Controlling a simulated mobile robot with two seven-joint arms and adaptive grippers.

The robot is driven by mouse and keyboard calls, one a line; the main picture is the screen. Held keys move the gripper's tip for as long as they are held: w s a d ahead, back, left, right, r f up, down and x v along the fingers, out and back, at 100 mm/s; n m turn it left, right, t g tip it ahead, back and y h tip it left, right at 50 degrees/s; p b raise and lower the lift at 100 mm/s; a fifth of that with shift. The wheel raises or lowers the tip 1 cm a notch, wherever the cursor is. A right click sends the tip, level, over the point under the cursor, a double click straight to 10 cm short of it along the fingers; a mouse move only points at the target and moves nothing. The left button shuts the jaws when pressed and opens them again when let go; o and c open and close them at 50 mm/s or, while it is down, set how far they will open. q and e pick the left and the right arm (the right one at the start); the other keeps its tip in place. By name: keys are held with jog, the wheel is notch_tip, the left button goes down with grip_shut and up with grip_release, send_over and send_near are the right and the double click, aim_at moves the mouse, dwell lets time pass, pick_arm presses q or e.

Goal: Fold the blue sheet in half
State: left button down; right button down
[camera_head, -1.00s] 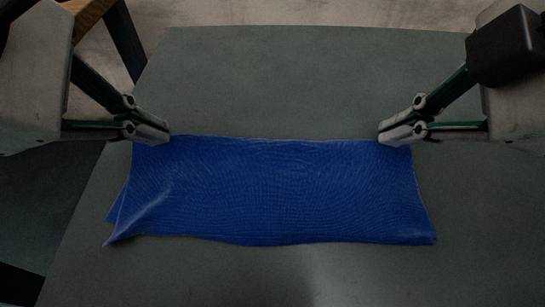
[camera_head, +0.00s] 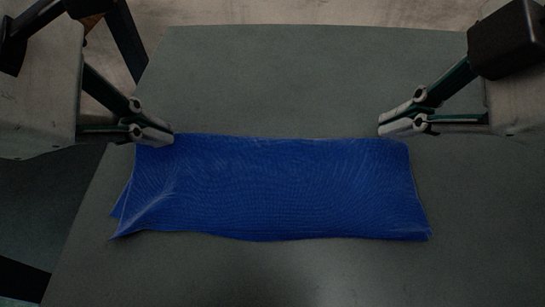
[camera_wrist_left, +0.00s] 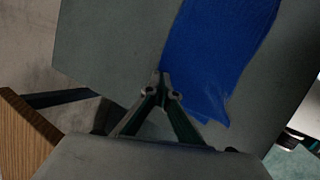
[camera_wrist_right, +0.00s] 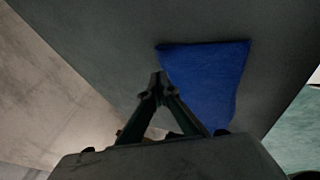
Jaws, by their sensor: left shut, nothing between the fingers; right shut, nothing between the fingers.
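The blue sheet (camera_head: 275,190) lies on the grey table as a wide, short strip. Its near left corner is ruffled, and a second layer edge shows along its left side. It also shows in the left wrist view (camera_wrist_left: 215,50) and the right wrist view (camera_wrist_right: 207,80). My left gripper (camera_head: 170,136) is shut and empty at the sheet's far left corner; its tips overlap the corner in the head view. My right gripper (camera_head: 382,126) is shut and empty, just beyond the far right corner. Whether either gripper touches the cloth I cannot tell.
The grey table (camera_head: 300,80) is bare beyond the sheet, to its right and in front of it. The table's left edge runs slanting near the sheet's left side. A wooden piece (camera_wrist_left: 25,125) shows at the left in the left wrist view.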

jog(key=shift+f, duration=0.35)
pick_arm(q)
jog(key=shift+r, duration=0.1)
pick_arm(e)
jog(key=shift+r, duration=0.1)
